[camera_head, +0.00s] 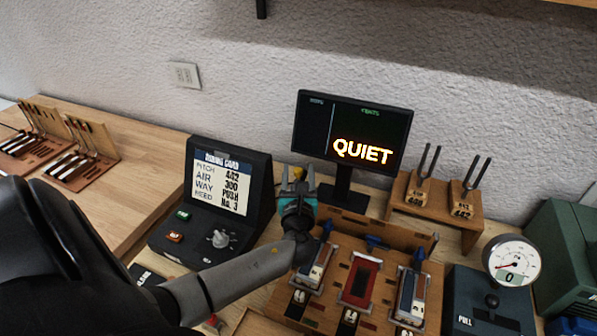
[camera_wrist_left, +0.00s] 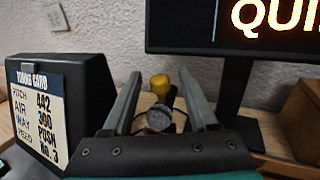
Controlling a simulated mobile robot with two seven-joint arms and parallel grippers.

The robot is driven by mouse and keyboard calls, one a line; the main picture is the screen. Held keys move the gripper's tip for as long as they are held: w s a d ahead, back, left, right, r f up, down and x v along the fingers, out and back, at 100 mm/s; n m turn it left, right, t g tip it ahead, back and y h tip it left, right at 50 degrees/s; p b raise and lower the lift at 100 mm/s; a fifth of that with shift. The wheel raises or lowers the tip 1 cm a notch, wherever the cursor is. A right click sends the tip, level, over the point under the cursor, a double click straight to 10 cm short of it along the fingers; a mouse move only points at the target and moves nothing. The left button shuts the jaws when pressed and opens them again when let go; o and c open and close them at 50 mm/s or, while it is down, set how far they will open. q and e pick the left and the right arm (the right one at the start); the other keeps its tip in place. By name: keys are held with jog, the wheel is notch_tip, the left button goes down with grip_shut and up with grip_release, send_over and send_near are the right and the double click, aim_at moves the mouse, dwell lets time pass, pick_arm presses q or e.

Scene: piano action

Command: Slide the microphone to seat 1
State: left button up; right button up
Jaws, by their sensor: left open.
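My left gripper (camera_head: 297,177) is open, its fingers pointing toward the wall between the dark card box and the monitor. In the left wrist view, a small thing with a grey rounded head, probably the microphone (camera_wrist_left: 158,118), shows between the open fingers (camera_wrist_left: 160,80). A yellow knob-like part (camera_wrist_left: 160,84) stands just beyond it and also shows in the head view (camera_head: 298,173). Neither finger clearly touches the grey head. The gripper hides its lower part. I cannot make out a seat marked 1. My right gripper is not in view.
The card box (camera_head: 208,205) stands left of the gripper. The monitor (camera_head: 352,132) reads QUIET. A wooden board (camera_head: 335,290) with several modules lies in front. Tuning forks (camera_head: 429,162) stand on a wooden rack (camera_head: 447,211). A gauge (camera_head: 512,260) and a lever box (camera_head: 485,312) are at right.

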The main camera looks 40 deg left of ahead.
pick_arm(q)
jog(key=shift+w+a, duration=0.25)
jog(key=shift+w, duration=0.05)
grip_shut()
dwell(0.4)
dwell(0.9)
